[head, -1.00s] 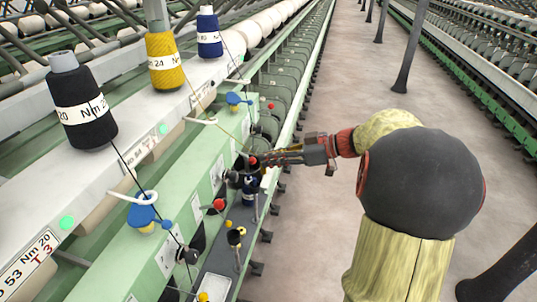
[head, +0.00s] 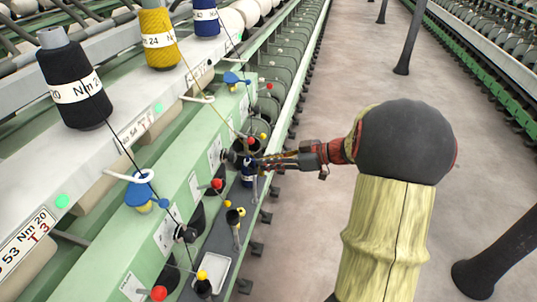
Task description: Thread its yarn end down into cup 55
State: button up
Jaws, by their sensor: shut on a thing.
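The yellow cone (head: 158,38) stands on the upper rail, and its thin yellow yarn (head: 218,116) runs down to the right towards the machine front. My gripper (head: 246,162) is at the front of the machine, with its fingers shut. What lies between the fingertips is too small to see; the yellow yarn fades out close to them. Black round cups line the machine front, one behind my gripper (head: 264,132). No cup number 55 is readable; the fingers hide part of this spot.
A black cone (head: 75,85) and a blue cone (head: 206,20) stand either side of the yellow one. Blue yarn guides (head: 139,194), red knobs (head: 158,293) and a small white tray (head: 212,274) sit along the front.

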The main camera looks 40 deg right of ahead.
jog(key=a+r+p+x, duration=0.1)
jog(key=p+x, duration=0.3)
jog(key=x, duration=0.4)
jog(key=shift+s+a+f+b, duration=0.2)
jog(key=shift+s+a+b, duration=0.8)
jog(key=shift+b, duration=0.1)
jog(key=shift+s+a+f+b, duration=0.2)
jog(key=shift+s+a+b, duration=0.75)
jog(key=shift+b, duration=0.1)
jog(key=shift+f, duration=0.15)
